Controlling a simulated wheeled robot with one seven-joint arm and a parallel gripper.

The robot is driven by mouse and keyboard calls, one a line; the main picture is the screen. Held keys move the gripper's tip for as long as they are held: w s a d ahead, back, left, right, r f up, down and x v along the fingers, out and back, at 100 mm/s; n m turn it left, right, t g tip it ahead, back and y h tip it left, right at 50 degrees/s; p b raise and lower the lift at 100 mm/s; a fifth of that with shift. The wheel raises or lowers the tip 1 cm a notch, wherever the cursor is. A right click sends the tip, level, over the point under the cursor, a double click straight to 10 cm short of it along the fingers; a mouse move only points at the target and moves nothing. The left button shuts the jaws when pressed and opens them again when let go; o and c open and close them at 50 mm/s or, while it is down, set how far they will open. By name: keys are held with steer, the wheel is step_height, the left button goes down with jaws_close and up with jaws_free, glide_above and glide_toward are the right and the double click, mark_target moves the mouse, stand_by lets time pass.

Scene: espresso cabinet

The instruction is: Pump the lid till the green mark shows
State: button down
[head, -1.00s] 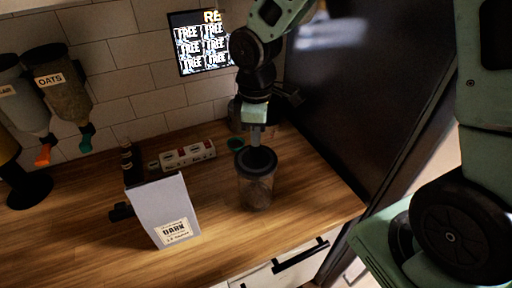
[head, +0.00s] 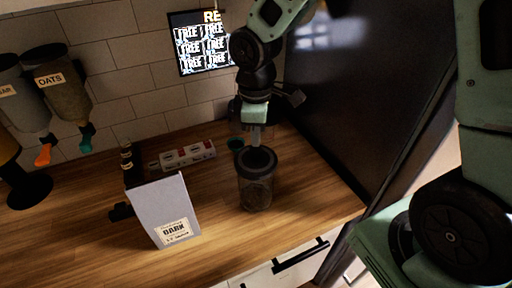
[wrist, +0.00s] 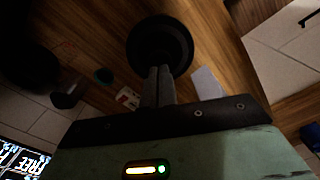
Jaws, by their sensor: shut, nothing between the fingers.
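A clear canister (head: 256,190) with dark contents stands upright on the wooden counter. Its round dark lid (head: 256,160) has a raised rim and a darker middle. The lid also shows as a dark disc in the wrist view (wrist: 160,40). My gripper (head: 255,144) points down just above the lid, with its fingers together and nothing between them. Its fingertips (wrist: 160,72) overlap the lid's near edge in the wrist view. A small gap seems to separate fingertips and lid in the head view. I cannot make out any green mark on the lid.
A white box with a DARK label (head: 168,212) stands left of the canister. A dark tall panel (head: 370,90) rises on the right. The front counter is clear.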

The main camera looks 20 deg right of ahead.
mark_target(256, 149)
steer(key=shift+f+b, duration=1)
steer(key=shift+f, duration=0.4)
steer(key=shift+r, duration=0.2)
step_height(256, 149, up, 7)
steer(key=p, duration=0.6)
steer(key=shift+f+p, duration=0.1)
steer(key=shift+p, duration=0.25)
stand_by(0.8)
